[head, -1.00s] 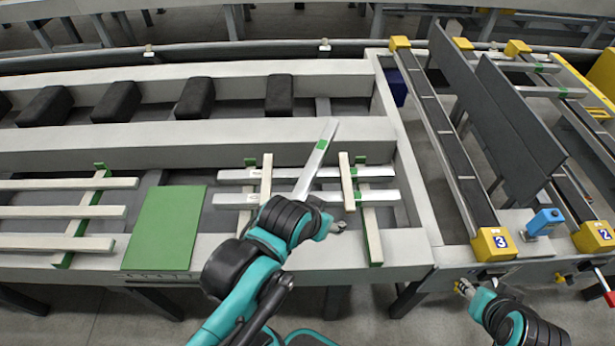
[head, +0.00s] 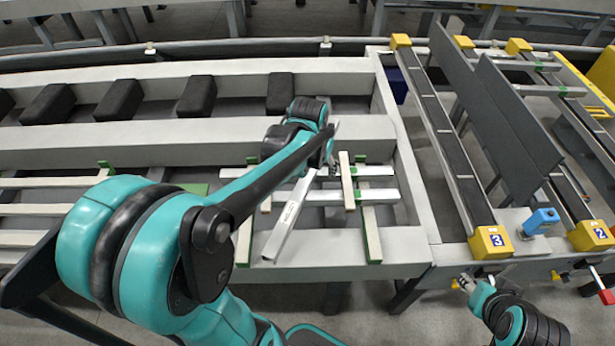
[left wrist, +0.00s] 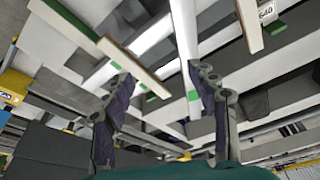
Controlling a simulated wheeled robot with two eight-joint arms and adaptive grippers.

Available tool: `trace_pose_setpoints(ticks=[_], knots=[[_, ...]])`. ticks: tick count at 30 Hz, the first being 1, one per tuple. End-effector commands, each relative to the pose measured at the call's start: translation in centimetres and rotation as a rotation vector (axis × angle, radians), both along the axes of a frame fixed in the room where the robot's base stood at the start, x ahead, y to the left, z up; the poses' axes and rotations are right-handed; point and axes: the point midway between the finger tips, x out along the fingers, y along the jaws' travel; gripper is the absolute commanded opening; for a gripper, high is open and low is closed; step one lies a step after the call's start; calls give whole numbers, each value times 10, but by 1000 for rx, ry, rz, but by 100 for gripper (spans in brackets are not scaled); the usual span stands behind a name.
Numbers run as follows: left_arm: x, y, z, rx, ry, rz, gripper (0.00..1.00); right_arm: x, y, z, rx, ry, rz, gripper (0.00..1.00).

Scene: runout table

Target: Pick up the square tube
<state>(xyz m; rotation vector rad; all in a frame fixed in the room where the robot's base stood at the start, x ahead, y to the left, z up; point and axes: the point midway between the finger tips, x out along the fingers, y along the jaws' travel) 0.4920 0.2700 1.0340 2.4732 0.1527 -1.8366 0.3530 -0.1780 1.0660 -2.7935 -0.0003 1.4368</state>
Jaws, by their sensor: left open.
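A long pale square tube (head: 290,217) lies slanted across other tubes and wooden strips in the head view. Its upper part is hidden behind my left arm. My left gripper (head: 331,167) is over its upper half, partly hidden by the wrist. In the left wrist view the gripper (left wrist: 163,78) is open, and a tube (left wrist: 184,32) with a green band runs between the fingers, close to the right one. I cannot tell whether they touch. Two more tubes (head: 378,196) lie crosswise beneath. My right gripper (head: 466,283) is small, low at the right.
Wooden strips (head: 347,182) and green-ended bars (head: 371,235) stand around the tubes. Black blocks (head: 197,97) sit in the channel behind. A rack with yellow end blocks (head: 491,242) and a blue item (head: 541,221) is at the right. The table's front rail (head: 395,258) is clear.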

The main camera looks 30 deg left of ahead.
Motion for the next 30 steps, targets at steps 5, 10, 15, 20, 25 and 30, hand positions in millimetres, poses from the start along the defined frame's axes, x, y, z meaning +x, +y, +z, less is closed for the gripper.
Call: trace_pose_setpoints(ticks=[5,10,15,20,25,30], knots=[[31,32,-29,-15,76,28,59,0,0,7,0,0,0,40],[45,52,-52,-28,125,43,59,0,0,9,0,0,0,40],[49,58,-65,-33,142,47,59,0,0,8,0,0,0,40],[52,59,-84,-33,143,47,59,0,0,2,0,0,0,40],[51,60,-99,-32,142,47,59,0,0,-4,0,0,0,40],[51,63,-126,-33,142,47,59,0,0,-16,0,0,0,40]])
